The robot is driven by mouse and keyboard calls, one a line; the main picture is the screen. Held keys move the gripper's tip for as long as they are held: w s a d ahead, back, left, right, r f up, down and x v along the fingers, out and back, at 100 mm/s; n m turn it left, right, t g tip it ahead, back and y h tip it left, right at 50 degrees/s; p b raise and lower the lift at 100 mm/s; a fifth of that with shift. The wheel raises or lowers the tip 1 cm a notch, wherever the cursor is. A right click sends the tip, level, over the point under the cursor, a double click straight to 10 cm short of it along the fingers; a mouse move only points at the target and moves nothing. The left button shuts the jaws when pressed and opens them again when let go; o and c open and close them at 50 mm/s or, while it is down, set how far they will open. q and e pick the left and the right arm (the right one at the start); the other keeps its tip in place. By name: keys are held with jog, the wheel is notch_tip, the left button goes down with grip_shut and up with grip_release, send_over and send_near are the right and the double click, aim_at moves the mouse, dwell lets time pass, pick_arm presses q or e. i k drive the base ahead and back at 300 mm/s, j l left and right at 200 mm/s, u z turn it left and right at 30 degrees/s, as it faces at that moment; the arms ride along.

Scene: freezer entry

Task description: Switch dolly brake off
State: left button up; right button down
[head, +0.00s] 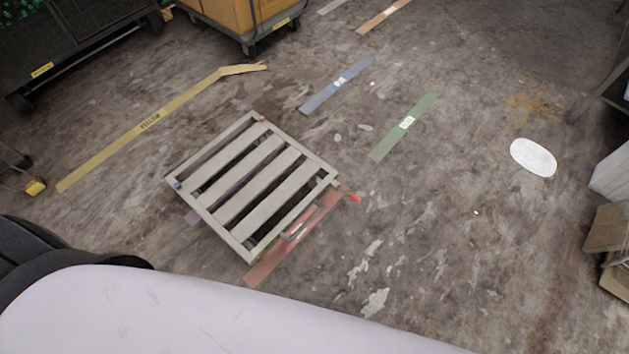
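A low pale grey slatted dolly (262,186) stands on the floor, left of the middle in the head view, turned at an angle. A small red lever-like piece (353,197) sticks out at its right corner; I cannot tell its brake position. A small blue piece (178,185) shows at the left corner and a small reddish piece (262,119) at the far corner. The dolly's wheels are mostly hidden beneath the frame. Neither of my grippers is in view.
A red tape strip (264,267) runs under the dolly's near right side. Yellow (150,125), blue (337,84) and green (404,125) strips lie around it. A loaded cart (250,36) and a dark cart (75,55) stand behind. The floor to the right is mostly clear.

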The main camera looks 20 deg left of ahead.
aim_at(353, 197)
jog(key=i+l+u, duration=0.25)
jog(key=l+u, duration=0.2)
jog(key=l, duration=0.15)
jog(key=i+l+u, duration=0.1)
jog(key=l+u, duration=0.15)
jog(key=i+l+u, duration=0.2)
jog(key=l, duration=0.2)
jog(key=k, duration=0.1)
